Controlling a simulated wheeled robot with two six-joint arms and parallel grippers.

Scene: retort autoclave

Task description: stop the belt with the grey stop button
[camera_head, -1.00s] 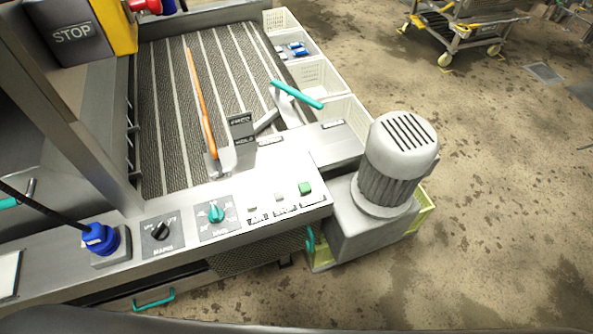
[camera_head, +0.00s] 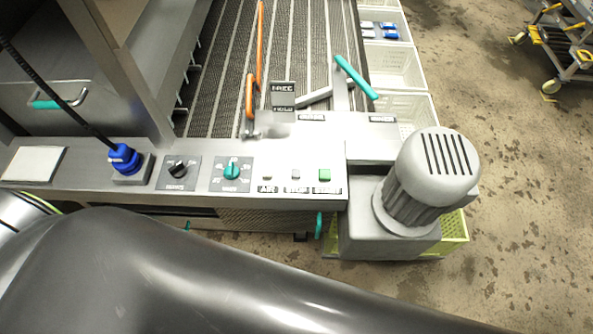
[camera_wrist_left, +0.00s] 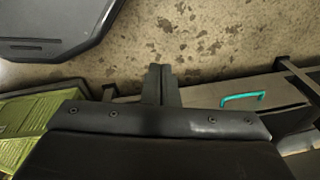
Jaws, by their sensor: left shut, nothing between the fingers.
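The control panel (camera_head: 215,194) runs across the middle of the head view. The small grey stop button (camera_head: 296,174) sits on it above a label reading STOP, between another small pale button (camera_head: 267,175) and the green start button (camera_head: 324,175). My left gripper (camera_wrist_left: 160,72) shows in the left wrist view, shut and empty, over the floor beside the machine's lower front. The stop button is not in that view. In the head view a dark arm link of mine crosses the bottom, below the panel; no gripper shows there. My right gripper is out of view.
A teal level knob (camera_head: 232,171), a black mains switch (camera_head: 178,168) and a blue plug (camera_head: 124,159) stand left of the buttons. A grey motor (camera_head: 432,175) stands to the right. The ribbed belt (camera_head: 222,80) lies behind. The wrist view shows a teal handle (camera_wrist_left: 242,99) and green crate (camera_wrist_left: 22,125).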

